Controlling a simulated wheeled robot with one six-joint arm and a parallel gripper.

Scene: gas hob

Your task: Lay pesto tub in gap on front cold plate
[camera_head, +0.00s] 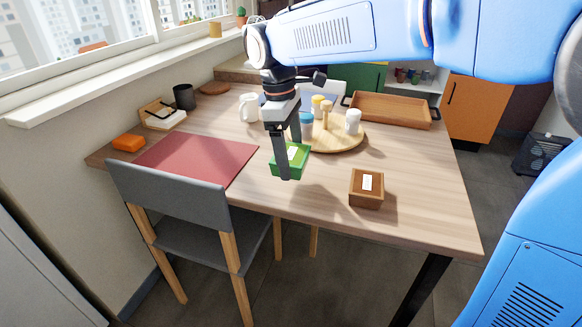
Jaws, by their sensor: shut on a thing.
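I see no hob and no cold plate, and nothing I can make out for sure as a pesto tub. My gripper (289,157) points down over the near middle of a wooden table. It is shut on a small green box (301,168) with a white label, its near finger across the box's left part. Whether the box touches the table or hangs just above it I cannot tell. A similar brown box (366,198) with a white label stands to the right, near the table's front edge.
A round wooden board (335,140) with several small jars stands just behind the green box. A red mat (196,158) lies left, a white mug (249,107) behind, a wooden tray (392,108) at the back right. A grey chair (170,188) stands in front. The table's right side is clear.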

